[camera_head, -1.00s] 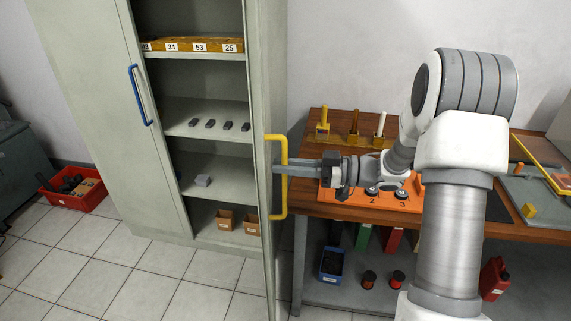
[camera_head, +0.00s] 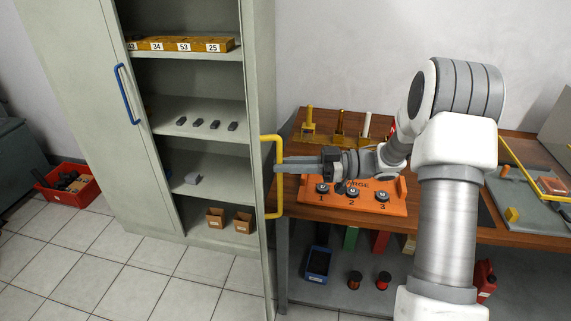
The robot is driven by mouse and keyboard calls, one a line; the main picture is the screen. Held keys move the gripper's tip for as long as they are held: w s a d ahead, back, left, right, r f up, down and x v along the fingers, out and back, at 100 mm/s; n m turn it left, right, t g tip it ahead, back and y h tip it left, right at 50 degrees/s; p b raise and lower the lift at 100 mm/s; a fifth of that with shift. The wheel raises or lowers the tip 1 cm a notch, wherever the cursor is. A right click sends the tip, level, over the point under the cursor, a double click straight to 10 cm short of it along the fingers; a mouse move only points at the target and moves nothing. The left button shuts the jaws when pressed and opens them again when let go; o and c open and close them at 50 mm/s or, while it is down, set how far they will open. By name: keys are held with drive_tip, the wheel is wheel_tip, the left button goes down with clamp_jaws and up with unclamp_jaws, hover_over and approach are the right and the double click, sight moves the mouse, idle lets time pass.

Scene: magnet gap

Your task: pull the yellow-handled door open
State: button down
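The yellow handle (camera_head: 280,205) is a tall upright bar on the cabinet's right door (camera_head: 264,110). This door stands swung out from the cabinet and shows almost edge-on, with the cabinet's shelves visible to its left. My gripper (camera_head: 281,164) comes from the right at the handle's upper middle. Its fingers reach across the upright bar and lie close together, shut on it. The finger tips at the door side are small and partly hidden.
The left door (camera_head: 119,150) with a blue handle (camera_head: 126,94) stands left of the open shelves. A wooden workbench (camera_head: 470,226) with an orange panel (camera_head: 389,200) is close to the right, below my arm. A red crate (camera_head: 85,195) sits on the floor at left. Tiled floor before the cabinet is clear.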

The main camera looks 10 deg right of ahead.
drive_tip(key=shift+w+d+t, duration=0.3)
drive_tip(key=shift+w+d, duration=0.1)
drive_tip(key=shift+d, duration=0.2)
drive_tip(key=c, duration=1.1)
unclamp_jaws()
drive_tip(key=shift+w+d, duration=0.1)
drive_tip(key=shift+d, duration=0.05)
drive_tip(key=d, duration=0.5)
drive_tip(key=s+d, duration=0.1)
drive_tip(key=d, duration=0.5)
drive_tip(key=s+d, duration=0.1)
drive_tip(key=d, duration=0.5)
drive_tip(key=shift+s+p, duration=0.1)
drive_tip(key=shift+p, duration=0.2)
